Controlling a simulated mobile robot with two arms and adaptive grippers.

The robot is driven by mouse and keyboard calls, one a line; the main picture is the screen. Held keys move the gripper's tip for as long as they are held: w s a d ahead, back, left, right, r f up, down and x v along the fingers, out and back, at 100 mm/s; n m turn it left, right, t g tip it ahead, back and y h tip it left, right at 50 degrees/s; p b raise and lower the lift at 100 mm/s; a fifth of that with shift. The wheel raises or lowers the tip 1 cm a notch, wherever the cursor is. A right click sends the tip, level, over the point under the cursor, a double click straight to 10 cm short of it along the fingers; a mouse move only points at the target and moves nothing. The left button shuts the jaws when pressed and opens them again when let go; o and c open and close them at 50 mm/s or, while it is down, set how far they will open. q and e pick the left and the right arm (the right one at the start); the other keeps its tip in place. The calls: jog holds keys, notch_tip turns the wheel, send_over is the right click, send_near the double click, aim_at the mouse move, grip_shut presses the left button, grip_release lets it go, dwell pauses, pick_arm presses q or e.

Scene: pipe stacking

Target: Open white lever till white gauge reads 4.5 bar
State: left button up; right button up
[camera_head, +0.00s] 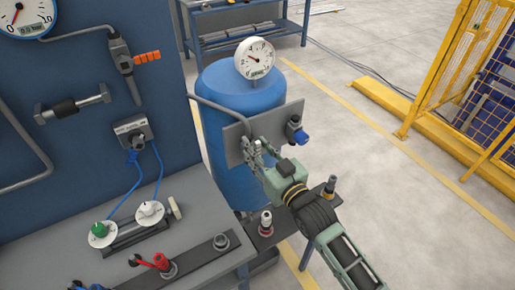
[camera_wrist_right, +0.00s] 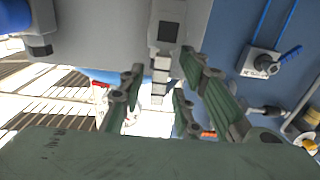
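The white gauge (camera_head: 255,58) stands on top of the blue tank (camera_head: 225,85); its red needle points up and left, but its numbers are too small to read. My right gripper (camera_head: 255,150) is in front of the grey panel (camera_head: 233,136) on the tank. In the right wrist view, a pale ridged lever (camera_wrist_right: 160,78) hangs from a block on the panel. The open fingers of my right gripper (camera_wrist_right: 155,103) are on either side of it, with gaps visible. In the head view the gripper hides the lever. My left gripper is not in view.
A blue-handled valve (camera_head: 299,136) sits right of my gripper on the same panel. A bench (camera_head: 185,215) at the left carries white dials and a red-handled valve (camera_head: 160,262). A yellow fence (camera_head: 445,75) stands at the right; the floor before it is clear.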

jog(key=v, duration=1.2)
jog(key=shift+f, duration=0.15)
jog(key=s+d+f+m+g+h, duration=0.3)
jog(key=s+d+f+g+h, duration=0.2)
jog(key=s+d+f+h, duration=0.35)
jog(key=s+d+f+m+g+h, duration=0.2)
jog(key=s+d+f+g, duration=0.45)
jog(key=s+d, duration=0.5)
jog(key=s+a+f, duration=0.1)
jog(key=s+f, duration=0.1)
jog(key=f, duration=1.1)
jog(key=s+a+f, duration=0.1)
jog(key=s+f, duration=0.1)
jog(key=f, duration=1.2)
jog(key=s+d+f+g+b, duration=0.1)
jog(key=s+d+f+g, duration=0.1)
jog(key=s+f, duration=1.5)
jog(key=shift+d+f, duration=0.25)
jog(key=shift+d, duration=0.4)
